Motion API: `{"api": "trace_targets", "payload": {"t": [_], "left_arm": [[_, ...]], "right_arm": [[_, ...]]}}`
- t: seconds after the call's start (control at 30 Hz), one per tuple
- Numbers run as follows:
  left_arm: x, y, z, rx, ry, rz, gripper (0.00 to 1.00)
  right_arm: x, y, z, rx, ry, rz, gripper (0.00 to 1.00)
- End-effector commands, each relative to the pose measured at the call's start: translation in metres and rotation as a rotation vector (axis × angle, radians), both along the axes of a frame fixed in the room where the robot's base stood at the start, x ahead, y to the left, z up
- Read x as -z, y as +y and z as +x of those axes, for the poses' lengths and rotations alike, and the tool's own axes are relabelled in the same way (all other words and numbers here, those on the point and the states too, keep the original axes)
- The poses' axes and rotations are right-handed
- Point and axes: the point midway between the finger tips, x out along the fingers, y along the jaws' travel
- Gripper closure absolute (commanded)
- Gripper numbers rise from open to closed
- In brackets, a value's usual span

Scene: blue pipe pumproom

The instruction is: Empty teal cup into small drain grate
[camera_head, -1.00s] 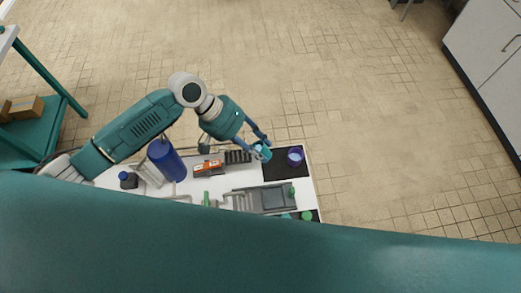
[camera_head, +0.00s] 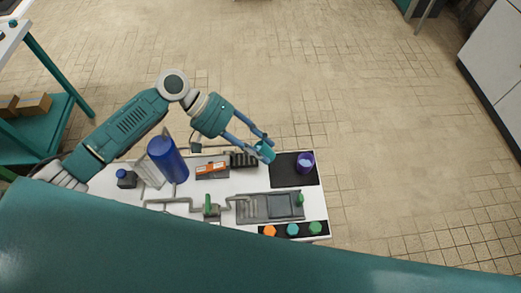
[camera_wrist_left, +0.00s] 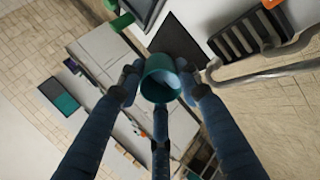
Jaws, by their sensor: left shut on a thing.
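The teal cup (camera_head: 266,151) is held by my left gripper (camera_head: 268,146), whose fingers are shut on its sides. In the left wrist view the cup (camera_wrist_left: 158,82) sits between the fingers, its round rim showing. The cup is above the table, near the left edge of a black mat. A grey basin (camera_head: 285,206) with a slotted part (camera_head: 250,208) at its left lies in front of the mat. A black slotted block (camera_head: 244,160) is just left of the cup. I cannot tell which slotted part is the small drain grate. My right gripper is not in view.
A purple cup (camera_head: 305,161) stands at the right of the black mat (camera_head: 284,178). A tall blue cylinder (camera_head: 168,160), an orange tool (camera_head: 211,168), grey pipes and several coloured knobs (camera_head: 292,229) crowd the white table. Open floor surrounds its far and right sides.

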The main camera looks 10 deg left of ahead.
Motion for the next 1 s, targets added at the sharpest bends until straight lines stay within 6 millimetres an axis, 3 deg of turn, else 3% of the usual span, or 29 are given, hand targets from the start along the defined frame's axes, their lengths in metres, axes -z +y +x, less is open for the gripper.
{"api": "trace_targets", "payload": {"t": [0.5, 1.0], "left_arm": [[0.006, 0.002, 0.001, -0.002, 0.045, -0.18, 0.92], [0.004, 0.003, 0.002, -0.001, 0.052, -0.219, 0.92]], "right_arm": [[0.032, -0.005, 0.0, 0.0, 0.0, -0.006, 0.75], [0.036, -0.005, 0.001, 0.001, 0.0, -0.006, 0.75]]}}
